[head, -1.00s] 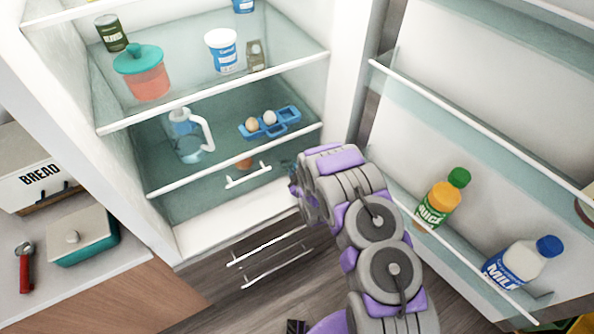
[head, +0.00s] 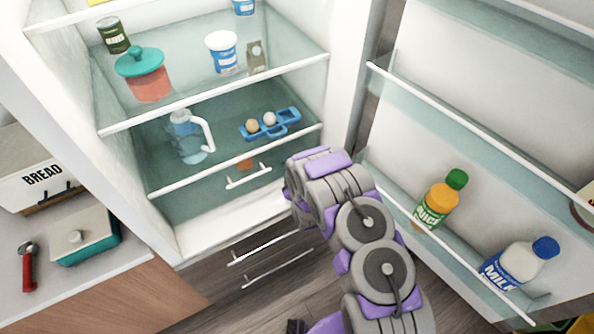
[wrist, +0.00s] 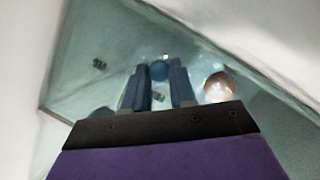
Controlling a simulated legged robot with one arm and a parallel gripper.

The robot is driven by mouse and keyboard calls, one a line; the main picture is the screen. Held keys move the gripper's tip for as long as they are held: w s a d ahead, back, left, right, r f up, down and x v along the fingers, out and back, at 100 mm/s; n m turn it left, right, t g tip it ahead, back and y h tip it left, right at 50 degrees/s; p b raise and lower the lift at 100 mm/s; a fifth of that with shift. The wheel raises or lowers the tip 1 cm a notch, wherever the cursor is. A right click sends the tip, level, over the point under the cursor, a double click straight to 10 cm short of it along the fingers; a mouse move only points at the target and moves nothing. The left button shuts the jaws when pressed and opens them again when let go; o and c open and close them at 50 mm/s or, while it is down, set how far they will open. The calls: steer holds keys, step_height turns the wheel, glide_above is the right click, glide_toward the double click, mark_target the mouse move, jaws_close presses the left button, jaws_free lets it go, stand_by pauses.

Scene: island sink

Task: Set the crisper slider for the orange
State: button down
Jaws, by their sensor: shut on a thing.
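The crisper drawer (head: 200,207) is at the bottom of the open fridge, closed, with a white bar handle (head: 248,176). An orange (head: 245,163) shows through its front, behind the handle. In the wrist view a round, shiny orange-brown thing (wrist: 218,88), likely the same orange, lies right of the fingers. My gripper (wrist: 158,73) has its two dark blue fingers closed around a small round blue knob (wrist: 159,70), which looks like the slider's. In the head view my arm hides the gripper and the slider, right of the handle.
The shelf above the crisper holds a pitcher (head: 190,135) and a blue egg tray (head: 272,124). The open door at right holds a juice bottle (head: 440,200) and a milk bottle (head: 520,263). Two bar handles (head: 265,245) show below the fridge. The counter is at left.

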steer(key=shift+s+a+f, duration=0.15)
steer(key=shift+s+a, duration=0.35)
steer(key=shift+a, duration=0.15)
steer(key=c, duration=1.3)
jaws_free()
steer(key=o, duration=0.4)
steer(key=shift+a, duration=0.2)
steer(key=shift+d, duration=0.1)
